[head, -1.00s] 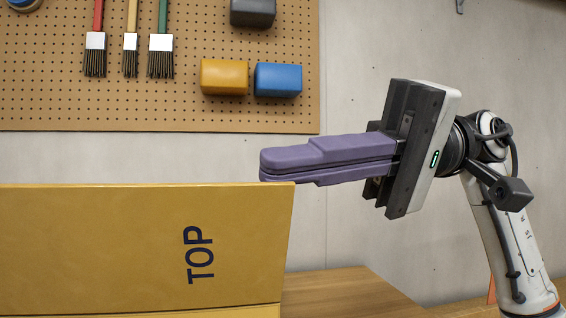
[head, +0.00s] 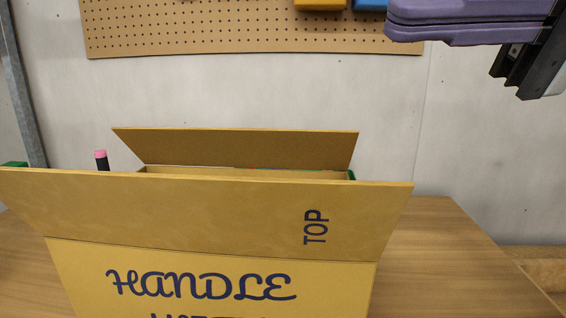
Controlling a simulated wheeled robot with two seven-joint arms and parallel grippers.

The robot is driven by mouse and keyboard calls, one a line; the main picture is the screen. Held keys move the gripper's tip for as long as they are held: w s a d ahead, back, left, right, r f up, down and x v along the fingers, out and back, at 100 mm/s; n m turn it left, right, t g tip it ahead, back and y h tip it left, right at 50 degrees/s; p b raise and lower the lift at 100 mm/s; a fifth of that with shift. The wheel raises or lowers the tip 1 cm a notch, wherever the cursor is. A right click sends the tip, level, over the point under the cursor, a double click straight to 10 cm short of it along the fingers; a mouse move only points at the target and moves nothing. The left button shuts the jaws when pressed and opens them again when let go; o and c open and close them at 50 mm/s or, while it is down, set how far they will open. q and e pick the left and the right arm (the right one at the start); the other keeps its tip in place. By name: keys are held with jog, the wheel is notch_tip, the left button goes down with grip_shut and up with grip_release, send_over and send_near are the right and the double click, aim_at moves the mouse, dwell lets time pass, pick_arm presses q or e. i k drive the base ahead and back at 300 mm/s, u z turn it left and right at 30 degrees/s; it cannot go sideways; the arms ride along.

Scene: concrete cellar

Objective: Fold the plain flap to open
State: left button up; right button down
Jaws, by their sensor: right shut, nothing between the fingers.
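A yellow-brown cardboard box (head: 215,285) stands on the table, with "HANDLE" on its near side. Its near flap (head: 170,205), marked "TOP", stands up from the near edge and hides most of the opening. A plain flap (head: 240,147) with no lettering stands raised at the far edge, leaning away. A narrow strip of the inside shows between them. My right gripper (head: 390,23), with purple fingers, is shut and empty at the upper right, apart from the box and above both flaps in the picture. My left gripper is out of view.
The wooden table (head: 440,260) is bare right of the box. A black item with a pink top (head: 101,160) stands behind the box at left, and a green thing (head: 14,164) shows at the left edge. A pegboard (head: 230,28) hangs on the back wall.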

aim_at(271, 149)
jog(key=k, duration=1)
